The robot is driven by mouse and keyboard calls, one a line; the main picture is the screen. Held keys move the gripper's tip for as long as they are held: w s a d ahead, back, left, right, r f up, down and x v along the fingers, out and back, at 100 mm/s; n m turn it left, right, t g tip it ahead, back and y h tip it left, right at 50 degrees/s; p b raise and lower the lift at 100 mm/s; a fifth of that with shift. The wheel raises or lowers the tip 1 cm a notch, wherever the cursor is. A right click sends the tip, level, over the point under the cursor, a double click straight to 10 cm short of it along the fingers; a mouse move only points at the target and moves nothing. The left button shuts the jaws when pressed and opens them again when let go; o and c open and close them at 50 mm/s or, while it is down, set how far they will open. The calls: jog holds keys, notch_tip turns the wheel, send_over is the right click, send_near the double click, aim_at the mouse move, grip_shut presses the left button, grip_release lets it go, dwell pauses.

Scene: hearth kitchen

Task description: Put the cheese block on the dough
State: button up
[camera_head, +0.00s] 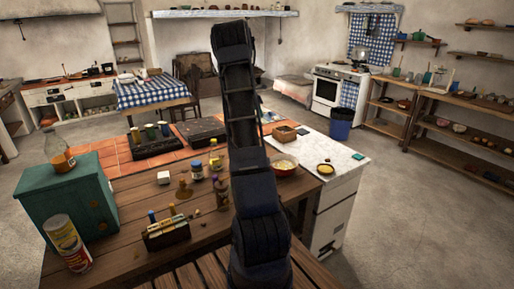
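My arm rises through the middle of the view and hides part of the table and counter. My gripper cannot be made out. I cannot identify the cheese block or the dough with certainty. A red-rimmed bowl (283,165) with pale contents stands just right of my arm. A round yellow thing (325,169) with a dark edge lies on the white countertop (343,161). A small pale block-like thing (163,177) sits on the wooden table (125,222), left of my arm.
A teal box (78,203) with an orange bottle (59,152) on top and a tall can (68,243) stand at the left. A small caddy (167,233) and several jars are on the table. The floor at the right (420,225) is clear.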

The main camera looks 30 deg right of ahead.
jog(key=shift+w+d+r, duration=0.15)
jog(key=shift+w+r, duration=0.05)
jog(key=shift+w, duration=0.3)
jog(key=shift+w+d+f, duration=0.1)
jog(key=shift+w, duration=0.05)
notch_tip(320, 180, down, 20)
jog(key=shift+r, duration=0.25)
jog(key=shift+f, duration=0.25)
jog(key=o, duration=1)
jog(key=shift+r, duration=0.1)
